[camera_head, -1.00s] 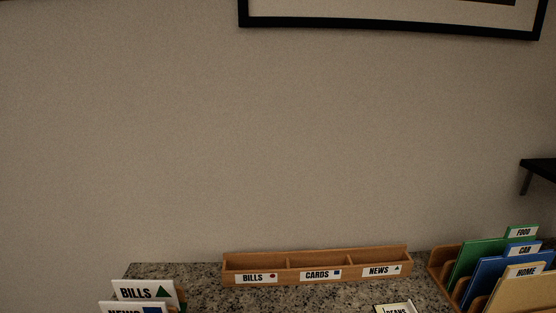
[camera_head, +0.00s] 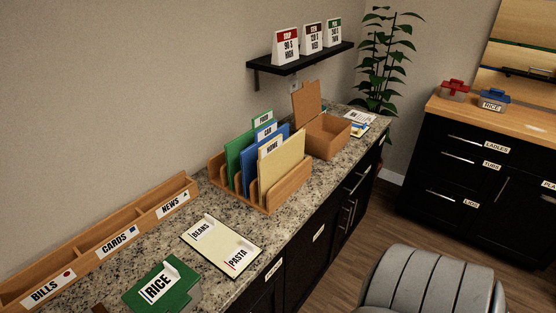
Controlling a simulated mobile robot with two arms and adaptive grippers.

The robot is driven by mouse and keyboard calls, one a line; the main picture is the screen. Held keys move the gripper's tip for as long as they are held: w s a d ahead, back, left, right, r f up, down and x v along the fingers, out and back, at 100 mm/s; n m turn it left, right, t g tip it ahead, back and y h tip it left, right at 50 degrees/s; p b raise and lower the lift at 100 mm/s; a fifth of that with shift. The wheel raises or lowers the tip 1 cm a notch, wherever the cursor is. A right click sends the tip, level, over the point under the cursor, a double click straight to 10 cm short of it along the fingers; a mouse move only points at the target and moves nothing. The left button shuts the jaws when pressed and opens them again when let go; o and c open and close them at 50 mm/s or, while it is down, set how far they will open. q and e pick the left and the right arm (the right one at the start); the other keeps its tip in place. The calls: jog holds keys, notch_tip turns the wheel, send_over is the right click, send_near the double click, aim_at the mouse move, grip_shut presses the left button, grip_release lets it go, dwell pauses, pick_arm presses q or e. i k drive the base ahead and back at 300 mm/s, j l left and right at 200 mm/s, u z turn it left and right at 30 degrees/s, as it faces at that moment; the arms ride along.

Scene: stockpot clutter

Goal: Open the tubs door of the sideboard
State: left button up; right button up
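A black cabinet with a wooden top (camera_head: 530,128) stands at the right of the head view; it may be the sideboard. A label reading TUBS (camera_head: 491,165) is on its front, below a LADLES label (camera_head: 497,147) and above a LIDS label (camera_head: 471,204). The fronts look shut. Metal bar handles show near the labels, and a slanting handle (camera_head: 502,190) is right of the TUBS label. Whether the TUBS front is a door or a drawer is hard to tell. Neither of my grippers is in view.
A plant (camera_head: 380,65) stands in the corner.

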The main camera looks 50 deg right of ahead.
aim_at(304, 272)
jog(key=z, duration=2)
jog(key=i+l, duration=0.15)
jog(key=l, duration=0.25)
jog(key=i+l+u, duration=0.1)
jog(key=l, duration=0.3)
jog(key=i+l, duration=0.15)
jog(key=l, duration=0.25)
jog(key=u, duration=0.05)
